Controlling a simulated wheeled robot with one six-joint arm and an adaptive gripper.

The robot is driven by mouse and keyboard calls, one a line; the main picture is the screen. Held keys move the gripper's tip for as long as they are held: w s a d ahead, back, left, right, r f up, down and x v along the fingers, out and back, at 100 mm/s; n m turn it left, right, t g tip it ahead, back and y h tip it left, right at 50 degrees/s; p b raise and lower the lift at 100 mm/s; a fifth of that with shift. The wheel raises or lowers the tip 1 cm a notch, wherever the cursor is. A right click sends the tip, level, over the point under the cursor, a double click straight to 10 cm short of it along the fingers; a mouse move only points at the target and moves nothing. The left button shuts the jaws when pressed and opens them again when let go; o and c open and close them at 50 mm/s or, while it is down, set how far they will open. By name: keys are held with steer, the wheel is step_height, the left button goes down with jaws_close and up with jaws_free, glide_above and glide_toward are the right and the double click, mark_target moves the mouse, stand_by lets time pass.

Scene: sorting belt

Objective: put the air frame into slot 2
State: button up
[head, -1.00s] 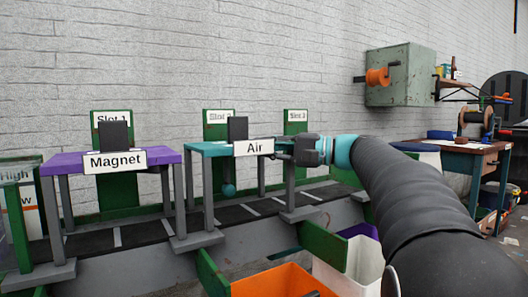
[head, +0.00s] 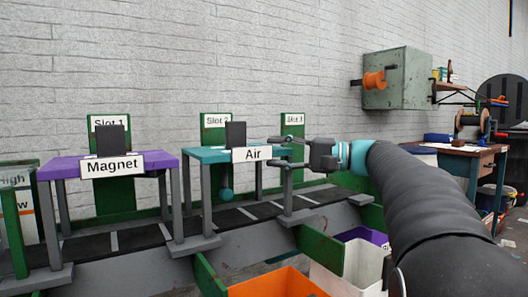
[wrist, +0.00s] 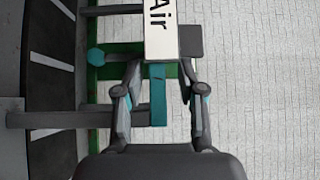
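The air frame (head: 205,155) has a teal top, grey legs, a dark upright block and a white "Air" sign (head: 252,154). It stands upright over the belt, in front of the green post marked "Slot 2" (head: 216,121). A teal ball (head: 227,194) shows beneath its top. My gripper (head: 279,151) is at the frame's right end, with its fingers spread above and below. In the wrist view my gripper (wrist: 159,72) is open, and the frame's teal end (wrist: 157,100) lies between the fingers with gaps on both sides. The frame's far feet are hidden.
The purple magnet frame (head: 60,168) stands to the left at the Slot 1 post (head: 108,123). The Slot 3 post (head: 292,122) is behind my gripper. An orange bin (head: 280,283) and a white bin (head: 360,265) are in front of the dark belt (head: 140,237).

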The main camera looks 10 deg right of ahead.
steer(key=v, duration=0.8)
steer(key=shift+p, duration=0.3)
